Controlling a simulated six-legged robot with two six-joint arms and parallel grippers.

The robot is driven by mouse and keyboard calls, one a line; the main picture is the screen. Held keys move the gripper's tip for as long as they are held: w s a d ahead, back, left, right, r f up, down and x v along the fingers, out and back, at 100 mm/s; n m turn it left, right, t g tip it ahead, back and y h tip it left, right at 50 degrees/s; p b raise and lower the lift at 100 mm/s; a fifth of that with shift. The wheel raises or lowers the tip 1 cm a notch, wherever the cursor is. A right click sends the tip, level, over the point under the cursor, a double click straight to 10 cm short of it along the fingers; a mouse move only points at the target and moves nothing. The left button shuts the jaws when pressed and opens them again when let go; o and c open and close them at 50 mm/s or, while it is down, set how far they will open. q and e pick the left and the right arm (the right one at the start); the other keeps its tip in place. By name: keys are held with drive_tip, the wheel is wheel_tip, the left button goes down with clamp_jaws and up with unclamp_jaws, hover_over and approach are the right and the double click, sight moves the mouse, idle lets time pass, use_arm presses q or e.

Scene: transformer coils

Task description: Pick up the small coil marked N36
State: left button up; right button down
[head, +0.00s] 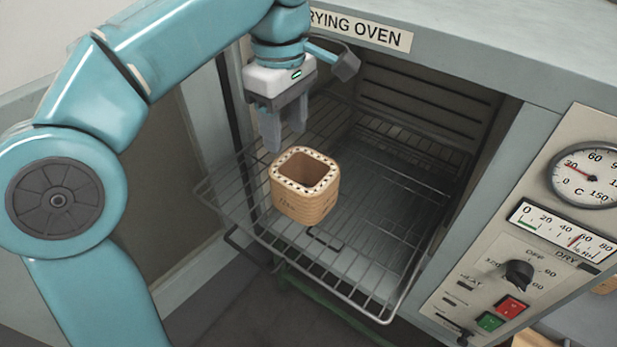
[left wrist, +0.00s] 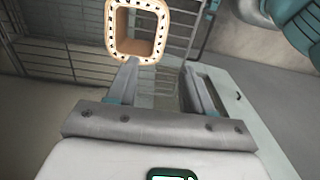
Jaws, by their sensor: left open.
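A small tan square coil (head: 308,206) with a hollow middle and a pale, dark-dotted top rim stands upright on the pulled-out wire rack (head: 367,302) of the drying oven. A faint dark mark is on its front side, too small to read surely. My left gripper (head: 284,140) is open and empty, pointing down above and behind the coil, apart from it. In the left wrist view the coil (left wrist: 140,46) shows beyond the left fingertip, not between the two fingers of the gripper (left wrist: 160,66). My right gripper is not in view.
The oven (head: 480,42) stands open, its cavity behind the rack. Its side walls and top edge bound the space around my left arm. A control panel (head: 530,240) with dials and buttons is on the right. The rest of the rack looks empty.

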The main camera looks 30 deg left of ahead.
sight(289, 184)
use_arm(q)
drive_tip(key=f, duration=0.3)
drive_tip(key=f+b, duration=0.1)
drive_tip(key=f, duration=0.6)
drive_tip(key=shift+s+b, duration=0.35)
drive_tip(key=shift+s+f, duration=0.1)
drive_tip(key=shift+f, duration=0.1)
drive_tip(key=shift+d+f, duration=0.15)
drive_tip(key=shift+f, duration=0.15)
drive_tip(key=f, duration=0.4)
drive_tip(key=shift+w, duration=0.4)
drive_tip(key=shift+f, duration=0.3)
drive_tip(key=shift+s, duration=0.15)
drive_tip(key=c, duration=0.7)
clamp_jaws()
